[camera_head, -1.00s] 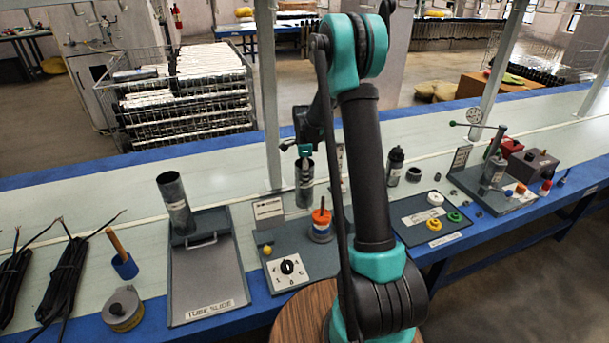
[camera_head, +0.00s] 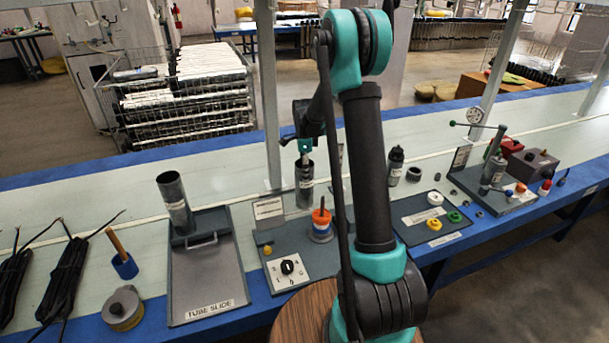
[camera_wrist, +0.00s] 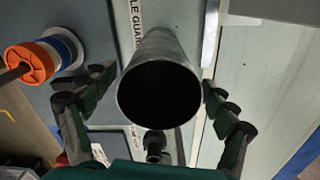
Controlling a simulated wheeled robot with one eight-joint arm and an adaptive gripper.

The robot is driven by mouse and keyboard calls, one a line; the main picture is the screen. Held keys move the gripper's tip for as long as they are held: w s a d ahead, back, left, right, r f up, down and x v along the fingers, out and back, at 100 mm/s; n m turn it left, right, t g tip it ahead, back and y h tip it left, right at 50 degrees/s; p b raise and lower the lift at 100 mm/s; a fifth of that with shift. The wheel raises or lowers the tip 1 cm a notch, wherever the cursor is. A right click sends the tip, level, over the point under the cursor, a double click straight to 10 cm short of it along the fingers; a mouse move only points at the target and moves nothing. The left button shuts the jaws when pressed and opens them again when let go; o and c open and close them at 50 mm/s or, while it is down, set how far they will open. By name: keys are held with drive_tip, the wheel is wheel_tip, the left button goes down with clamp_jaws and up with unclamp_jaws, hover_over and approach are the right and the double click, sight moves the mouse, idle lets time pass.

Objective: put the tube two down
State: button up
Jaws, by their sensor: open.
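A grey metal tube (camera_head: 304,186) stands upright on the middle grey station. My gripper (camera_head: 304,150) is right above its top, partly hidden by my own arm. In the wrist view I look down into the dark mouth of this tube (camera_wrist: 160,62). The open fingers of my gripper (camera_wrist: 156,88) are to its left and right, with gaps visible, and do not hold it. A second grey tube (camera_head: 175,205) leans slightly at the back of the tray labelled TUBE SLIDE (camera_head: 207,275). I cannot read which tube is number two.
An orange, white and blue spool with a stick (camera_head: 321,226) stands close beside the middle tube, and shows in the wrist view (camera_wrist: 38,62). A dial plate (camera_head: 287,270) is in front. A dark bottle (camera_head: 395,166) and a tray of coloured rings (camera_head: 432,222) are at right.

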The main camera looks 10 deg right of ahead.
wheel_tip(320, 180, up, 10)
drive_tip(key=s+d+f+n+t, duration=0.2)
drive_tip(key=s+n, duration=0.7)
drive_tip(key=s, duration=0.8)
drive_tip(key=s+d+f+n+t, duration=0.2)
drive_tip(key=s+f+n, duration=0.2)
drive_tip(key=s+n, duration=0.5)
drive_tip(key=s, duration=0.8)
drive_tip(key=shift+n, duration=0.4)
